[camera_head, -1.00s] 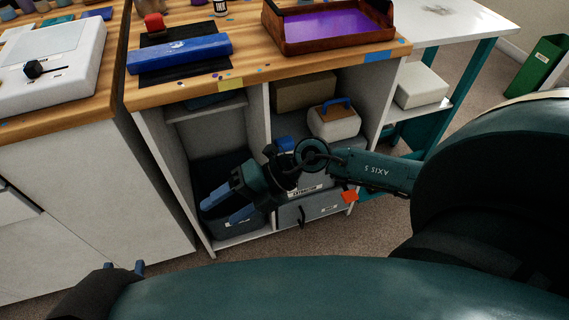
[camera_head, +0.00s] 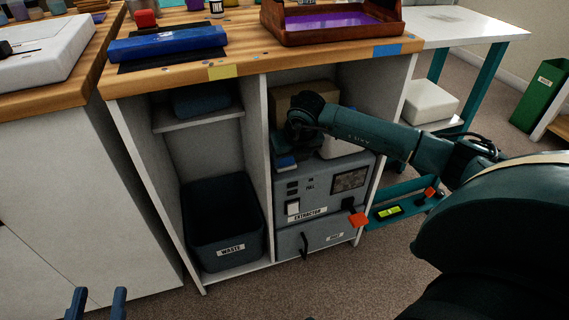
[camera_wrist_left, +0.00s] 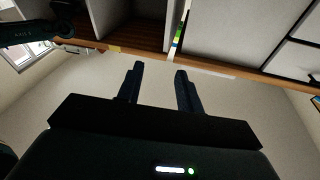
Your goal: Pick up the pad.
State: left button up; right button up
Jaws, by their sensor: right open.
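I cannot tell for certain which object is the pad. A small blue block (camera_head: 286,162) shows at the top left of the grey extractor (camera_head: 312,186), partly covered by my right wrist. My right gripper (camera_head: 296,142) is at the front of the cabinet's right compartment, beside that block, and its fingers are mostly hidden. A dark blue folded item (camera_head: 200,99) lies on the upper left shelf. My left gripper (camera_head: 95,303) is low at the left, away from the cabinet. In the left wrist view its fingers (camera_wrist_left: 160,85) are apart and empty.
A beige box (camera_head: 318,91) and a pale object (camera_head: 340,147) sit behind my right arm. A waste bin (camera_head: 225,256) stands in the lower left compartment. The centre divider (camera_head: 258,150) and worktop edge (camera_head: 165,84) bound the openings. Carpet in front is clear.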

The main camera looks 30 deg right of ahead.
aim_at(285, 165)
jog(key=w, duration=0.2)
jog(key=shift+w+d, duration=0.3)
jog(key=shift+w, duration=0.1)
jog(key=b+x, duration=0.2)
jog(key=x, duration=0.2)
jog(key=shift+f, duration=0.15)
jog(key=shift+w+f, duration=0.15)
jog(key=shift+f, duration=0.2)
pick_arm(q)
jog(key=shift+d+r+n+h, duration=0.2)
jog(key=shift+n+h, duration=0.1)
pick_arm(e)
jog(key=shift+c, duration=0.5)
pick_arm(q)
jog(key=shift+f, duration=0.35)
pick_arm(e)
jog(key=c, duration=0.7)
pick_arm(q)
jog(key=shift+r, duration=0.1)
pick_arm(e)
jog(key=shift+o, duration=0.2)
